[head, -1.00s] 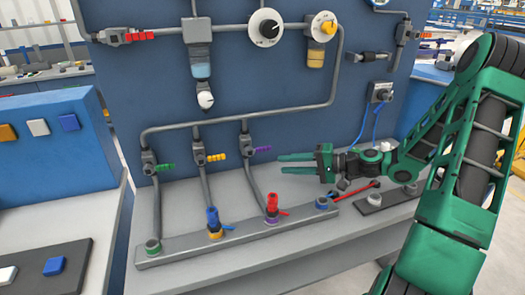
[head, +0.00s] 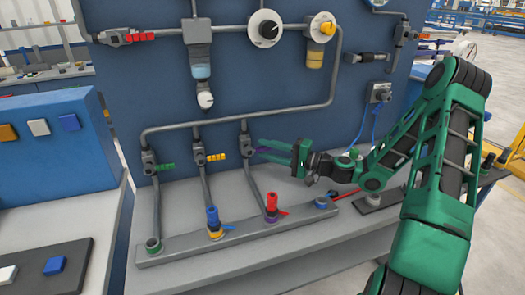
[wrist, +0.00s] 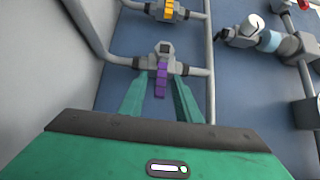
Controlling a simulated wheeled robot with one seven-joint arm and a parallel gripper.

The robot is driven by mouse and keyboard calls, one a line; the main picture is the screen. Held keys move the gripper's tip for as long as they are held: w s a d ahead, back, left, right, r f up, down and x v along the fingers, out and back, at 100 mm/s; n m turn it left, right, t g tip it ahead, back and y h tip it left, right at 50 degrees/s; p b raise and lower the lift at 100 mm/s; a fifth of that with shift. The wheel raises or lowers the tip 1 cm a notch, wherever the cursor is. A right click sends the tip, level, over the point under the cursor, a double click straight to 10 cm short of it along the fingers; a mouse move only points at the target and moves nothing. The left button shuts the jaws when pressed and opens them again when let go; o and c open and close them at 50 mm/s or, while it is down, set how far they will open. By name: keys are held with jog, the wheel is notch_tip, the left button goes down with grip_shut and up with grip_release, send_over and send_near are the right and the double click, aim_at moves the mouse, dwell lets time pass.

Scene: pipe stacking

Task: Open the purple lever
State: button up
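The purple lever (wrist: 161,80) sticks out from a grey valve (wrist: 164,58) in the wrist view, pointing toward my gripper. In the head view the purple lever (head: 262,149) is partly hidden by my green fingers. Its valve (head: 244,142) sits on the rightmost of the vertical pipes. My gripper (head: 262,149) is open, with its fingertips at the lever. In the wrist view my gripper (wrist: 160,92) has one finger on each side of the lever, with gaps showing between them.
A yellow lever (head: 216,157) and a green lever (head: 165,167) are on the valves to the left. Below, a grey rail (head: 190,243) carries blue and red fittings. A horizontal pipe (head: 290,109) runs above my gripper. The blue panel (head: 300,70) stands behind.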

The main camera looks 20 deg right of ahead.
jog(key=shift+w+a, duration=0.5)
jog(key=shift+w, duration=0.05)
grip_shut()
jog(key=shift+a, duration=0.1)
